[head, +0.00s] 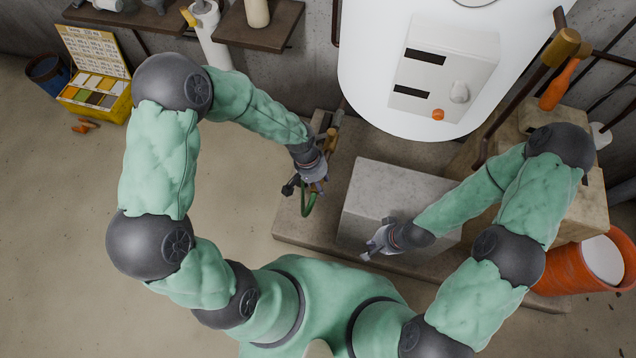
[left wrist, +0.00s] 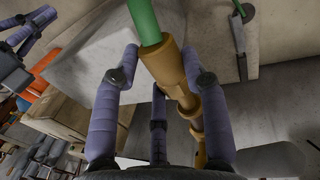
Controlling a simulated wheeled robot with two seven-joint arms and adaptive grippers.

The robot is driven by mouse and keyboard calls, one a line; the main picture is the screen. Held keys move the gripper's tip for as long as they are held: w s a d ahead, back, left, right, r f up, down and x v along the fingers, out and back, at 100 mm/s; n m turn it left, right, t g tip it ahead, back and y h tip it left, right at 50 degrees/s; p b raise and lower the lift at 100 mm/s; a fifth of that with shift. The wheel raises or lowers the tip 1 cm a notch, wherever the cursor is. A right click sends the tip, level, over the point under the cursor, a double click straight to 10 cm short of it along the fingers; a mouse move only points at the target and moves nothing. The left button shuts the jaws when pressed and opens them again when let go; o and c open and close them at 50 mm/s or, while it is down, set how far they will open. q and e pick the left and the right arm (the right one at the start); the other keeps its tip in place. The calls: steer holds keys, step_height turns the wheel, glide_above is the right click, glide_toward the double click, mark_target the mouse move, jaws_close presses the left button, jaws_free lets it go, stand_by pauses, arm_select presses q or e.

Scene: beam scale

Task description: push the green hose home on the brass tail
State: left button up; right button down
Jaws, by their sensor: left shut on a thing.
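My left gripper (head: 313,188) is beside the pipework left of the white tank. I cannot tell whether the collar belongs to the hose or the tail, nor how deep the hose sits. My right gripper (head: 378,243) is open and empty beside the grey block.
A pale grey block (head: 390,190) stands on a low stone plinth (head: 285,232). Behind is the white tank (head: 375,70) with a control panel. An orange bucket (head: 588,268) is at right, a yellow case (head: 95,85) at far left. Floor at left is mostly clear.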

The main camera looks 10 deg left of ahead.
arm_select(q)
steer(key=shift+w, duration=1.65)
steer(key=o, duration=1.4)
steer(key=shift+c, duration=0.2)
steer(key=v, duration=1.2)
